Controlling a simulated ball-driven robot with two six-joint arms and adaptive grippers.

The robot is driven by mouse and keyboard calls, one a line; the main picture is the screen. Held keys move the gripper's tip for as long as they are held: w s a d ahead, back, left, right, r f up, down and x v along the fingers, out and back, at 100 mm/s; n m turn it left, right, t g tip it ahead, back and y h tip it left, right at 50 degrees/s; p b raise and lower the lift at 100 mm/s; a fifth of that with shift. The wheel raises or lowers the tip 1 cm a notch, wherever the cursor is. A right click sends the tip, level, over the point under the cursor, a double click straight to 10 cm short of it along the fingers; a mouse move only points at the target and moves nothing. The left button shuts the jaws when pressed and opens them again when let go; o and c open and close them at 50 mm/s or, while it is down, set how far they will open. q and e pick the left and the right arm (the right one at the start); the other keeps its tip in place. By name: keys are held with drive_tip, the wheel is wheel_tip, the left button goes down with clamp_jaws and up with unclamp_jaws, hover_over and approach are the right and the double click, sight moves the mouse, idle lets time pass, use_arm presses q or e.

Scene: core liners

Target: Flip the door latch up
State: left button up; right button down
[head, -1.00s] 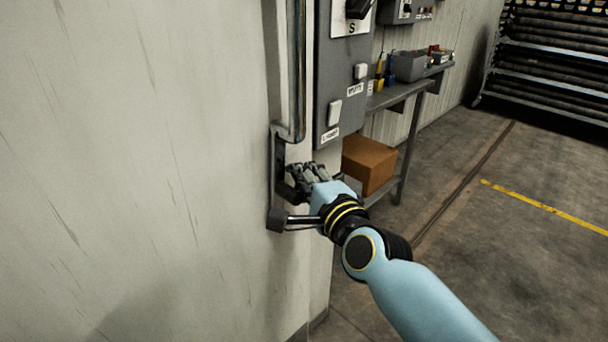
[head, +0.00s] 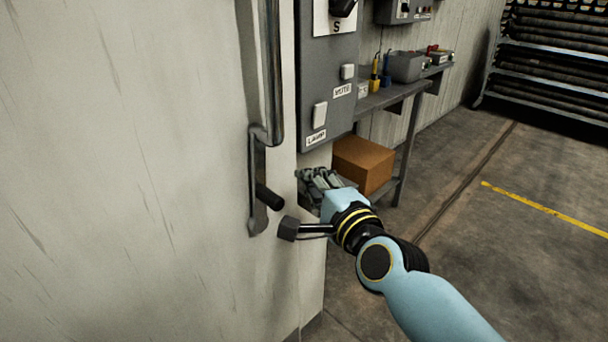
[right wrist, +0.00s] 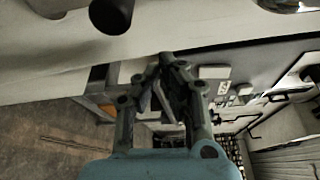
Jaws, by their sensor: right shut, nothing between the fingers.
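The door latch shows in the head view as a dark metal plate (head: 257,160) on the door's edge, with a black knob (head: 268,197) sticking out near its lower end. The knob (right wrist: 110,14) also shows at the top of the right wrist view, above and left of the fingers. My right gripper (head: 307,182) is just right of the knob in the head view, apart from it. Its fingertips (right wrist: 168,62) meet with nothing between them. My left gripper is not in view.
A long metal bar handle (head: 272,80) runs up the door (head: 120,150) above the latch. A grey switch panel (head: 328,75) stands close right of it. A cardboard box (head: 364,163) and a workbench (head: 405,93) are behind. Open floor (head: 480,260) lies right.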

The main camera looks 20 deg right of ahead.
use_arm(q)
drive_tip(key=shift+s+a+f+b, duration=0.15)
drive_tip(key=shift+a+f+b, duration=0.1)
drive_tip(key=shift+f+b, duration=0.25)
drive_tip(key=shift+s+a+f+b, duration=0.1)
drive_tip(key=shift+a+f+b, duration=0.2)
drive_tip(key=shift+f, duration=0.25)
use_arm(e)
drive_tip(key=s, duration=0.7)
drive_tip(key=shift+a+r, duration=0.2)
drive_tip(key=shift+a, duration=0.05)
